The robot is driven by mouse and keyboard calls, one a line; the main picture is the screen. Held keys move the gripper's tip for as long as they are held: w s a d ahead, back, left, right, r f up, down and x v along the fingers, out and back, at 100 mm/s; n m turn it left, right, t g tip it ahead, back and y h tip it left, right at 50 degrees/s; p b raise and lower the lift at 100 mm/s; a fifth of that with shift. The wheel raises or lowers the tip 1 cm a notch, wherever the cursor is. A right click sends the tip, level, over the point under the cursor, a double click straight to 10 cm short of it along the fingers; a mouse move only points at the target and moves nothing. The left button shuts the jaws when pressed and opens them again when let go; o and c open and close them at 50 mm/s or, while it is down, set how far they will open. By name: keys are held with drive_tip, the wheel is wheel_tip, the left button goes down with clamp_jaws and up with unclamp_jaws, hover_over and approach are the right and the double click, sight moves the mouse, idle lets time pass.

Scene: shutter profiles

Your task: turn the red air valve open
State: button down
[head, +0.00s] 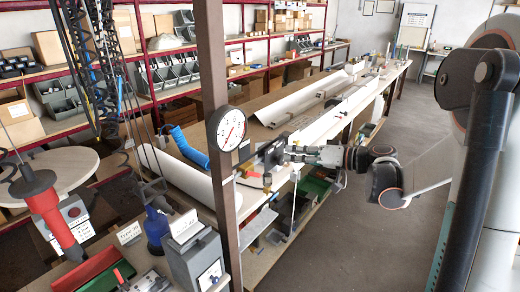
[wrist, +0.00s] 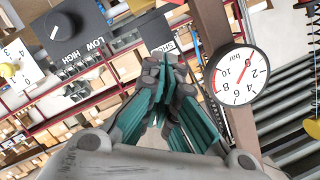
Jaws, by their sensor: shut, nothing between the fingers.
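My gripper (head: 291,153) reaches in from the right, its tips close to a dark box (head: 270,152) beside the brown post. In the wrist view my gripper (wrist: 168,65) is shut, its teal-padded fingers together and empty. A small red part (head: 267,179) shows just below the dark box in the head view; it may be the red air valve, but it is too small to be sure. I cannot make out a red valve handle in the wrist view, where the fingers cover the middle. Contact between fingertips and anything cannot be told.
A round pressure gauge (head: 227,129) sits on the brown post (head: 214,60), close to my gripper; the gauge (wrist: 237,75) also shows in the wrist view. A black LOW/HIGH knob panel (wrist: 70,30) is at upper left there. The long bench holds white profiles (head: 300,100). Floor at right is clear.

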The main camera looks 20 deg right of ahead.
sight(248, 175)
drive_tip(key=w+a+f, duration=0.5)
drive_tip(key=a, duration=0.4)
drive_tip(key=shift+w, duration=0.2)
drive_tip(key=shift+s+a+f+n+h+b, duration=0.2)
drive_tip(key=shift+s+a+n+h+b, duration=0.1)
drive_tip(key=shift+n+b, duration=0.3)
idle(0.5)
drive_tip(key=a+n+b, duration=0.1)
drive_tip(key=n, duration=0.1)
drive_tip(key=s+a+f+n+h+b, duration=0.1)
drive_tip(key=shift+s+f+n+t+b, duration=0.1)
drive_tip(key=shift+f+n+t+b, duration=0.2)
drive_tip(key=shift+n+t+b, duration=0.1)
drive_tip(key=shift+s+a+f+b, duration=0.1)
drive_tip(key=shift+s+f+b, duration=0.05)
drive_tip(key=shift+f+b, duration=0.15)
drive_tip(key=shift+a, duration=0.1)
